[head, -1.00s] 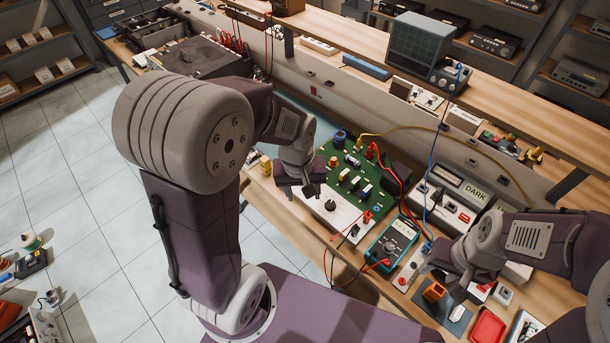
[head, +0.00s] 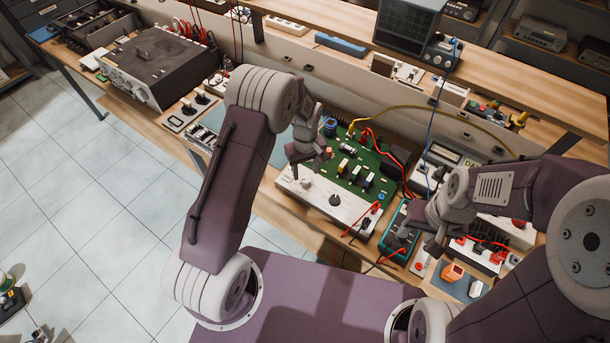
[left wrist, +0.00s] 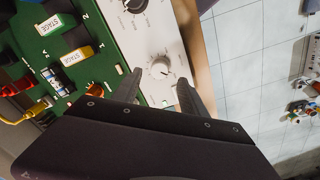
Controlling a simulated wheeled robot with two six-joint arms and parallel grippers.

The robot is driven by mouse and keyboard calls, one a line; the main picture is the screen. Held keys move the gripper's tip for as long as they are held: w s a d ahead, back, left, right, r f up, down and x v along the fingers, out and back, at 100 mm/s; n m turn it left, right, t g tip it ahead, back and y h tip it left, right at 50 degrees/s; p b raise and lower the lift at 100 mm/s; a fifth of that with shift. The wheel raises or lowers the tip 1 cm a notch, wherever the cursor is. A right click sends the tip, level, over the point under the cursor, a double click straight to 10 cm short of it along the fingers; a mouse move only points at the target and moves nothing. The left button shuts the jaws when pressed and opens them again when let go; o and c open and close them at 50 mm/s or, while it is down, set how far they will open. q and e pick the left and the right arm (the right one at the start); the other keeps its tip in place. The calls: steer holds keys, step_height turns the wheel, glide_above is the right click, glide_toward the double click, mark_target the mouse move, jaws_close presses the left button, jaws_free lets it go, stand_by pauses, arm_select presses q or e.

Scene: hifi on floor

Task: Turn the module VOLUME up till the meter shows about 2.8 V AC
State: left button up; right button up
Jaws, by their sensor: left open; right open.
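The module is a green circuit board (head: 352,165) with a white front panel (head: 354,212). The panel bears a black knob (head: 335,199) and a pale knob (head: 305,183); their labels are unreadable. My left gripper (head: 307,168) hangs over the panel's left end. In the left wrist view the pale knob (left wrist: 160,67) appears between the open fingers (left wrist: 158,88), with clear gaps on both sides; contact is not visible. The teal meter (head: 391,243) lies right of the module. My open, empty right gripper (head: 419,241) hides much of it, and its reading is not visible.
Red leads (head: 386,146) and a yellow cable arch over the board and bench. An orange block (head: 453,271) lies right of the meter. A large dark instrument (head: 158,65) stands at the back left.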

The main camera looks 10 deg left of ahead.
mark_target(306, 179)
arm_select(q)
step_height(306, 179, down, 3)
steer(key=shift+w+a+f, duration=0.1)
steer(key=shift+d+f, duration=0.25)
steer(key=shift+f, duration=0.2)
steer(key=shift+a, duration=0.15)
steer(key=shift+c, duration=1.2)
jaws_close()
